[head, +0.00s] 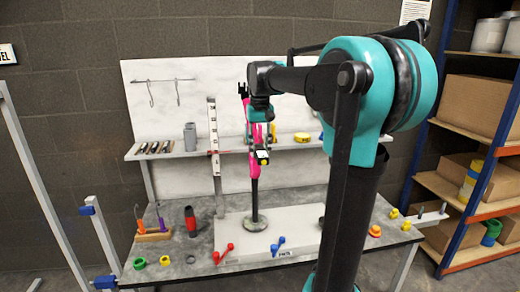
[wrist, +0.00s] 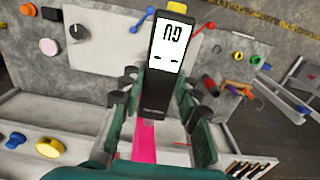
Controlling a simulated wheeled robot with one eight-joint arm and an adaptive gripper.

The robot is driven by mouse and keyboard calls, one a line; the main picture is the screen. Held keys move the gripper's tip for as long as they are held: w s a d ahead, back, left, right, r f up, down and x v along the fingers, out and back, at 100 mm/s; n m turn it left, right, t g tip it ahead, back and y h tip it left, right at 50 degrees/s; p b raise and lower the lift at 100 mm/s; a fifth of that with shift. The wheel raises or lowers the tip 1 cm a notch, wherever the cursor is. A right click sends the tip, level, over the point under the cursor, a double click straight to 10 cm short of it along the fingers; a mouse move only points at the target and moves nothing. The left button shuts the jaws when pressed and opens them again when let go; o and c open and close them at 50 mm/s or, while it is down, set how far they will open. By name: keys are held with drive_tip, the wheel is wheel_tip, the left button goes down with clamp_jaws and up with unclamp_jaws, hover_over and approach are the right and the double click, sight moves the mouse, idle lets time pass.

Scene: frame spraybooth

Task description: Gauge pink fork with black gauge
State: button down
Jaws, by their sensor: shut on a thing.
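The pink fork (head: 254,168) stands upright on a black post with a round base (head: 257,222) on the pale board of the bench. In the wrist view its pink surface (wrist: 145,142) shows below the gauge, between my fingers. My gripper (head: 262,146) is shut on the black gauge (head: 262,157), right at the fork. In the wrist view the gauge (wrist: 168,85) has a lit white display with dark marks and a yellow end, and my gripper (wrist: 153,95) has a finger on each side of it. Whether the gauge touches the fork is hidden.
A white ruled column (head: 213,140) stands left of the fork. Behind is a shelf (head: 180,152) with a grey holder (head: 190,136) and a yellow roll (head: 302,137). Red (head: 222,254) and blue (head: 278,246) pieces lie at the front of the board. Storage racking (head: 465,200) is at right.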

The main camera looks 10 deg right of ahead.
sight(264, 158)
drive_tip(key=shift+w, duration=0.95)
idle(1.6)
drive_tip(key=shift+s, duration=4.05)
drive_tip(key=shift+s, duration=0.1)
